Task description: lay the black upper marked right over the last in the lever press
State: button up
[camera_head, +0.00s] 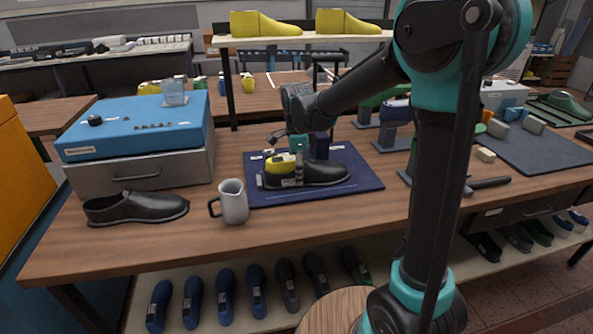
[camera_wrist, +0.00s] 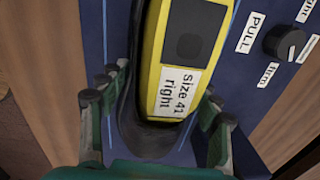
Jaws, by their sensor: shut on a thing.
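The lever press has a dark blue base (camera_head: 365,185) on the bench, with a dark post behind. Its yellow last (camera_head: 281,166) carries a label reading "Size 41 right" in the wrist view (camera_wrist: 182,45). The black upper (camera_head: 325,173) lies around this last, toe to the right; its dark heel edge shows around the last's end in the wrist view (camera_wrist: 148,140). My gripper (camera_wrist: 165,95) has its green fingers on both sides of the upper's heel end, shut on the upper. I cannot read a mark on the upper, nor tell whether it is fully seated.
A grey mug (camera_head: 234,203) stands at the base's front left. Another black upper (camera_head: 135,208) lies farther left, before a blue-topped drawer unit (camera_head: 140,130). A black knob (camera_wrist: 284,42) sits beside the "PULL" label. Bench front right of the mug is clear.

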jog(key=o, duration=1.3)
jog(key=shift+r, duration=0.1)
jog(key=r, duration=1.1)
jog(key=shift+s+d+r, duration=0.1)
jog(key=shift+s+r, duration=0.3)
jog(key=shift+s, duration=0.1)
